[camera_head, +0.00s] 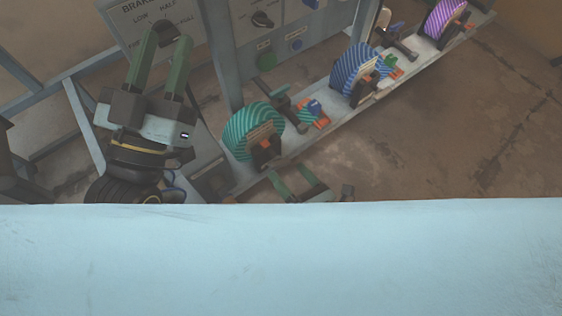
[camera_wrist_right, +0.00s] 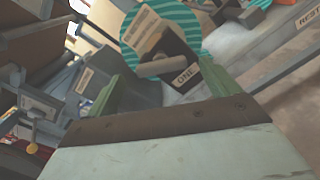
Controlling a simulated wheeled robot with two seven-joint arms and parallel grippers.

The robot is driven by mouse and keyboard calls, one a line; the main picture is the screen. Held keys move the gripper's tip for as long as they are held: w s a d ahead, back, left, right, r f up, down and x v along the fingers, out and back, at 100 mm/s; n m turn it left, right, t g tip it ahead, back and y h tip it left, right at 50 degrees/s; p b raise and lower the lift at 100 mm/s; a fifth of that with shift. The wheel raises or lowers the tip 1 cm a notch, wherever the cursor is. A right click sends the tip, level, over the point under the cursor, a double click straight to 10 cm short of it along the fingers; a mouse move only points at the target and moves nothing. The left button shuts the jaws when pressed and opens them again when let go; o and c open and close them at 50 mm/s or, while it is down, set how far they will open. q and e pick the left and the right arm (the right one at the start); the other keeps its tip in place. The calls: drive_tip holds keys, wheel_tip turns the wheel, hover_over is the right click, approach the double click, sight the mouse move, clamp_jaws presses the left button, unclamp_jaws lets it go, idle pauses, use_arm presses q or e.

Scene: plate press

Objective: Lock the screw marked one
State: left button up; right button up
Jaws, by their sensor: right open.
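A teal-and-white striped wheel (camera_head: 240,131) stands at the near end of the grey rail, with a dark block in front of it. My left gripper (camera_head: 166,55) is open and empty, raised at the left before the brake panel.
A blue striped wheel (camera_head: 354,73) and a purple striped wheel (camera_head: 443,18) stand farther along the rail (camera_head: 330,105). The brake panel (camera_head: 187,12) with a dial is at the back left. A grey post (camera_head: 221,55) rises behind the teal wheel. Brown floor (camera_head: 450,130) lies clear at right.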

sight(275, 158)
drive_tip(key=shift+b+x, duration=0.5)
drive_tip(key=shift+x, duration=1.9)
use_arm(q)
drive_tip(key=shift+s+a+r+t, duration=0.15)
drive_tip(key=shift+s+r+t, duration=0.35)
drive_tip(key=shift+r+t, duration=0.35)
use_arm(e)
drive_tip(key=c, duration=1)
